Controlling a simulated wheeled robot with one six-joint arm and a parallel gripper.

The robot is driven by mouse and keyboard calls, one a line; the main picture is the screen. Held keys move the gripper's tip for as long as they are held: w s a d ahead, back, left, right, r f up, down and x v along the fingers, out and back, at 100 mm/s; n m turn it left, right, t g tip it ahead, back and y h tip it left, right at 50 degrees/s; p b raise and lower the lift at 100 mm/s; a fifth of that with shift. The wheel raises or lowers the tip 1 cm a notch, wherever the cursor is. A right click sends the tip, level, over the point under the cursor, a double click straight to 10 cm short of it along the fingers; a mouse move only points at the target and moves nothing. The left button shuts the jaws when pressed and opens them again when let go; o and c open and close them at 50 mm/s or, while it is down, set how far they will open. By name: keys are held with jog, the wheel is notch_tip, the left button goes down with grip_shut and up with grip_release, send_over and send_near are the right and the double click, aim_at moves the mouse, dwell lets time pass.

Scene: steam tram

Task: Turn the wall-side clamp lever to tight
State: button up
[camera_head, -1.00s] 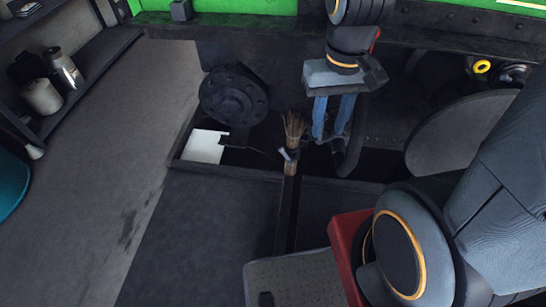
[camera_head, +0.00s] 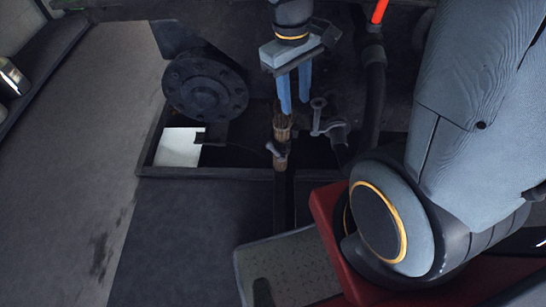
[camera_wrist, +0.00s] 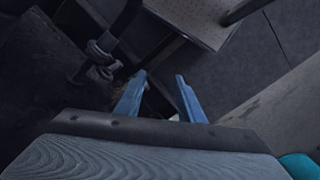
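My gripper (camera_head: 295,108) points down in the head view, its two blue fingers apart and nothing between them. They also show spread in the wrist view (camera_wrist: 160,82). A grey lever with a rounded end (camera_head: 318,103) stands on a metal fitting just right of the fingertips, seemingly without contact. A smaller pale lever (camera_head: 272,149) sits lower, beside the bristly bundle (camera_head: 282,128) below the fingers. I cannot tell for certain which is the wall-side clamp lever, nor its setting. A grey fitting (camera_wrist: 100,52) shows left of the fingers in the wrist view.
A dark flanged wheel (camera_head: 205,86) stands left of my gripper, above a white sheet (camera_head: 178,147) in a recess. A dark hose (camera_head: 375,95) with an orange-red end runs at the right. A grey platform (camera_head: 285,268) is in front. The floor at left is clear.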

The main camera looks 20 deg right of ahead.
aim_at(268, 143)
jog(key=w+f+n+h+b, duration=0.1)
jog(key=w+f+n+b, duration=0.3)
jog(key=f+b, duration=0.5)
jog(key=w+a+f+n+h+b, duration=0.1)
jog(key=w+f+n+b, duration=0.3)
jog(key=f, duration=1.4)
jog(key=w+a+f+n+h+b, duration=0.1)
jog(key=w+f+n+b, duration=0.3)
jog(key=w+f+b, duration=0.6)
jog(key=shift+w+a+f+g+b, duration=0.15)
jog(key=shift+f+b, duration=0.8)
jog(key=shift+b, duration=0.65)
jog(key=shift+w+f+g+b, duration=0.15)
jog(key=shift+f+b, duration=0.8)
jog(key=shift+b, duration=0.6)
jog(key=shift+s+d+f+b, duration=0.2)
jog(key=shift+d+f+b, duration=0.15)
jog(key=shift+f, duration=0.2)
jog(key=b+x, duration=0.4)
jog(key=x, duration=0.3)
jog(key=shift+s+d, duration=0.1)
grip_shut()
